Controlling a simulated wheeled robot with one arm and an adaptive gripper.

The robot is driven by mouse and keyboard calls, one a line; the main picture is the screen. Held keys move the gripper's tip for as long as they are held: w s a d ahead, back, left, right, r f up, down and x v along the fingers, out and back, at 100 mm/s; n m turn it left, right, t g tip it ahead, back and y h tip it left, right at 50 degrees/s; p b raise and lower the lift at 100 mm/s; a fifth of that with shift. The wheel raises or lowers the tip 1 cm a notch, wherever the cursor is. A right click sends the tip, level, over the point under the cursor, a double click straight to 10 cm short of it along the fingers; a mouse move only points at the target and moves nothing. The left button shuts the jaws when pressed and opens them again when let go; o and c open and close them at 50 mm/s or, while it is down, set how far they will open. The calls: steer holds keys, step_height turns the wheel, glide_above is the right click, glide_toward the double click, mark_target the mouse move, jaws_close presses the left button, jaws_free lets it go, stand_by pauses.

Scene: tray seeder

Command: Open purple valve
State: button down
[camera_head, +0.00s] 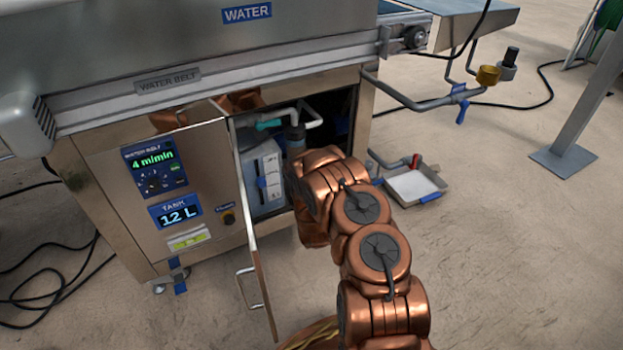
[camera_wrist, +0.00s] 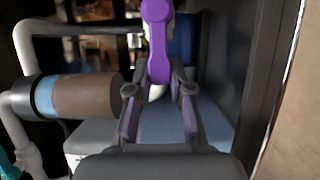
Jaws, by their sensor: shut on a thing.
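The purple valve (camera_wrist: 157,40) shows in the wrist view as an upright purple handle, top centre. Its lower end comes down between the two fingertips of my gripper (camera_wrist: 159,92). My gripper is shut on this handle, with a finger on either side. Purple tint also shows on the inner sides of the fingers. In the head view my copper arm reaches into the open cabinet under the machine, and it hides both the gripper and the purple valve.
The cabinet door (camera_head: 246,215) stands open to the left of my arm. In the wrist view a brown and blue pipe (camera_wrist: 85,95) lies close on the left, and a dark wall (camera_wrist: 225,70) on the right. A tray (camera_head: 411,186) sits on the floor right of the cabinet.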

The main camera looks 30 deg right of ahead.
stand_by(0.4)
steer(key=c, duration=1)
jaws_free()
steer(key=shift+v, duration=3.75)
